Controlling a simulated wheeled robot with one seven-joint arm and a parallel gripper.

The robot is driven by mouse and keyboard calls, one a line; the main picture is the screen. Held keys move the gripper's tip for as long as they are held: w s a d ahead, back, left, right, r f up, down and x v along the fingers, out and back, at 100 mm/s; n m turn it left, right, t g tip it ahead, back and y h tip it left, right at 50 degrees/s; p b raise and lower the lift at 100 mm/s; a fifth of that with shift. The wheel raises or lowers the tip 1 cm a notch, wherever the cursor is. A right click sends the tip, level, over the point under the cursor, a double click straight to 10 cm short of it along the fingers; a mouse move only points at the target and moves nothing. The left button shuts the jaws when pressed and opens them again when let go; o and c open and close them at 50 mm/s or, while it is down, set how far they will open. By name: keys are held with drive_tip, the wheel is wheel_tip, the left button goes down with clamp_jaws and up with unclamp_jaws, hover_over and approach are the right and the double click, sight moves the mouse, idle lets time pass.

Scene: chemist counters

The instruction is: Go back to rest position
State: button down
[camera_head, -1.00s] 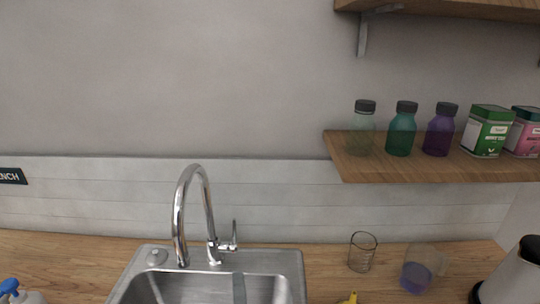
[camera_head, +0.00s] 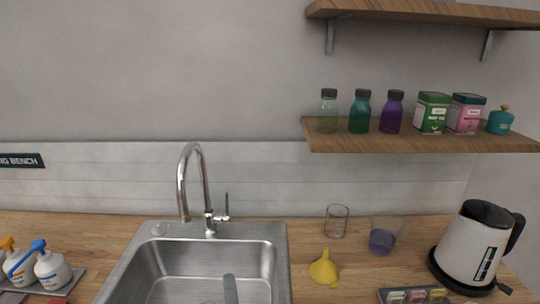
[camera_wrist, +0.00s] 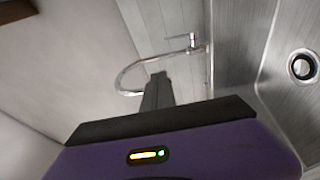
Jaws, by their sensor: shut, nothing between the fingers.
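My gripper (camera_wrist: 157,80) shows in the wrist view, with a purple body and dark fingers together and nothing between them. Beyond it are the chrome faucet (camera_wrist: 165,58) and the steel sink (camera_wrist: 262,75) with its round drain (camera_wrist: 302,66). The gripper looks apart from the faucet, though the exact distance is hard to tell. In the head view I do not clearly see my gripper. There the faucet (camera_head: 182,180) stands behind the sink (camera_head: 275,232), and a grey strip (camera_head: 230,290) shows inside the basin.
On the counter (camera_head: 60,225) are pump bottles (camera_head: 52,270) at left, and a glass beaker (camera_head: 337,222), a purple-filled beaker (camera_head: 382,241), a yellow funnel (camera_head: 323,268) and a kettle (camera_head: 470,245) at right. A wooden shelf (camera_head: 420,143) holds bottles and tins.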

drive_tip(key=s+d+f+m+g+h, duration=0.1)
drive_tip(key=s+d+m, duration=0.5)
drive_tip(key=s+d, duration=0.3)
drive_tip(key=s+d+f+m+g+h, duration=0.1)
drive_tip(key=s+d+m, duration=0.6)
drive_tip(key=s, duration=0.9)
drive_tip(key=s+d+f+m+g+h, duration=0.1)
drive_tip(key=s+d+m+g+h, duration=0.1)
drive_tip(key=s+d+m, duration=0.5)
drive_tip(key=s+d, duration=0.5)
drive_tip(key=shift+s+d+h, duration=0.15)
drive_tip(key=shift+s+h, duration=0.25)
